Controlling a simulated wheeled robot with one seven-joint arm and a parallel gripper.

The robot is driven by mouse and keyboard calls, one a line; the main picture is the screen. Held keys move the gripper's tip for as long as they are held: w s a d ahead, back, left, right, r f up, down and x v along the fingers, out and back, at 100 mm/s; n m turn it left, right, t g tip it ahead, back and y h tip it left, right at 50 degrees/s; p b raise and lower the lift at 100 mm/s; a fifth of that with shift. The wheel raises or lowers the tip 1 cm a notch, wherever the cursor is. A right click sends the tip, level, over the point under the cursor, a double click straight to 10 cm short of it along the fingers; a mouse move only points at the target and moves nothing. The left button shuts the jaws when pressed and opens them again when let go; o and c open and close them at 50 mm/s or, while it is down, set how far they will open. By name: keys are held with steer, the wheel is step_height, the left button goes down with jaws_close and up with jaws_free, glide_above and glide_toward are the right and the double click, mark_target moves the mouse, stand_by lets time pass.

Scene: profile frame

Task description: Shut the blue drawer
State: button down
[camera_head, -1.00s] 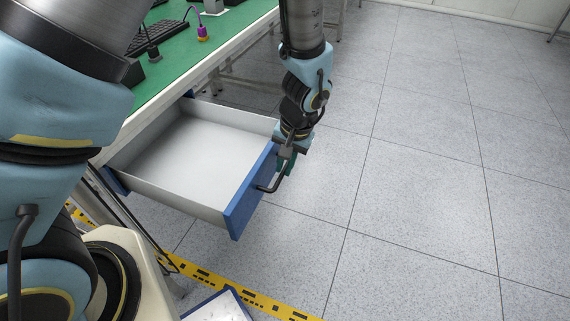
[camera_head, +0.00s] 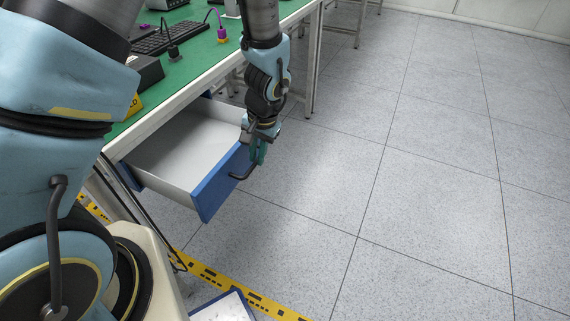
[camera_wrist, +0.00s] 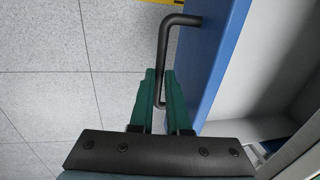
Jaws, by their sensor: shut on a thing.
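The blue drawer (camera_head: 215,187) is partly open under the green-topped table, its blue front standing out from the table and its white inside empty. Its black bar handle (camera_head: 241,177) sticks out from the front; in the wrist view the handle (camera_wrist: 165,50) runs down between the green fingers. My gripper (camera_head: 258,153) is at the right part of the drawer front. In the wrist view my gripper (camera_wrist: 163,88) is shut on the handle, with the blue front (camera_wrist: 215,60) close to the right finger. The handle's lower end is partly hidden by the fingers.
The green table (camera_head: 190,62) bears a black keyboard (camera_head: 160,38) and several small items. Yellow-black tape (camera_head: 235,287) and a blue-edged white thing (camera_head: 223,307) lie low in the head view. The tiled floor (camera_head: 430,180) at right is clear.

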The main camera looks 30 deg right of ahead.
steer(key=w+a, duration=0.3)
steer(key=w, duration=0.3)
steer(key=w+a, duration=0.4)
steer(key=w, duration=0.2)
steer(key=w+a+p, duration=0.1)
steer(key=w+a, duration=0.3)
steer(key=w, duration=0.1)
steer(key=shift+w+a, duration=0.2)
steer(key=shift+w, duration=0.2)
steer(key=c, duration=0.9)
jaws_free()
steer(key=shift+s, duration=0.1)
steer(key=r, duration=0.3)
steer(key=s+r+b, duration=0.1)
steer(key=r, duration=0.3)
steer(key=d+r, duration=0.1)
steer(key=r, duration=0.2)
steer(key=shift+s+d+r+b, duration=0.1)
steer(key=shift+s+r+b, duration=0.2)
steer(key=shift+s+b, duration=0.1)
